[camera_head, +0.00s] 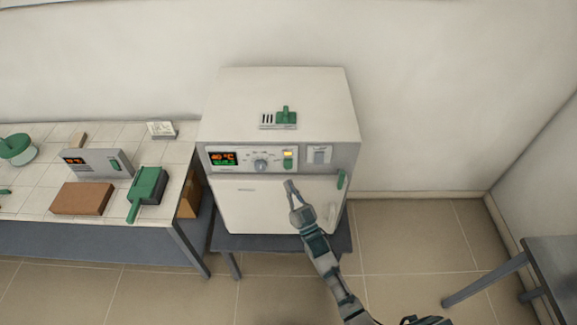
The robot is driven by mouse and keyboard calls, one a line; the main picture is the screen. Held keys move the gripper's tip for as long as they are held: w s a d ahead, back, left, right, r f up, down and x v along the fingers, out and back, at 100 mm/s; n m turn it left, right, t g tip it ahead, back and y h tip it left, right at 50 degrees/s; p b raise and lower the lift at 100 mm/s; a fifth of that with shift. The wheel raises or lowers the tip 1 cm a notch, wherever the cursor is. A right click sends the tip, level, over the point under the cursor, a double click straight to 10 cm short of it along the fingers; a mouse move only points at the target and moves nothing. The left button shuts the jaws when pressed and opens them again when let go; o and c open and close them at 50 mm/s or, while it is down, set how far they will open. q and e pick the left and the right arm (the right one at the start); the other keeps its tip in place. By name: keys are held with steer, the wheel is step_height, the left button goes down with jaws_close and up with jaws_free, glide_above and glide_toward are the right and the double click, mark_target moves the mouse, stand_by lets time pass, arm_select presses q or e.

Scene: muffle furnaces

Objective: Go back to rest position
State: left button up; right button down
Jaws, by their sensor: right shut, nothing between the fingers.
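My right gripper (291,190) is in front of the muffle furnace (280,104), over the upper part of its closed white door (250,205). Its fingers are shut with nothing between them. I cannot tell whether the fingertips touch the door. My right arm reaches up from the bottom of the view and hides part of the door. The furnace's control panel (262,160) shows a lit orange and green display and a lit yellow switch. A green handle (341,180) sits at the door's right side. My left gripper is not in view.
A tiled bench (30,190) on the left holds a grey device (95,162), a brown block (82,198) and a green tool (148,187). A dark table (555,265) stands at the lower right. The floor (420,235) between furnace and table is clear.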

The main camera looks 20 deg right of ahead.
steer(key=shift+s+a, duration=0.1)
steer(key=shift+s, duration=0.35)
step_height(320, 180, down, 24)
steer(key=s+g+h, duration=0.2)
steer(key=s+g, duration=0.1)
steer(key=g, duration=0.4)
steer(key=s+d+f+g+h, duration=0.1)
steer(key=s+f+g, duration=0.1)
steer(key=s+f, duration=0.5)
steer(key=s+d+f+g, duration=0.2)
steer(key=s+f+g, duration=0.1)
steer(key=f, duration=0.9)
steer(key=s+d+f+g, duration=0.1)
steer(key=s+f+g, duration=0.2)
steer(key=s, duration=0.9)
steer(key=s+d+f+g+h, duration=0.1)
steer(key=s+f+g, duration=0.3)
steer(key=s+f, duration=0.5)
steer(key=s+d+f+g+h+b, duration=0.1)
steer(key=s+d+f+g, duration=0.2)
steer(key=s+f, duration=0.4)
steer(key=s, duration=0.9)
steer(key=shift+s+d+n, duration=0.25)
steer(key=shift+s+n, duration=0.05)
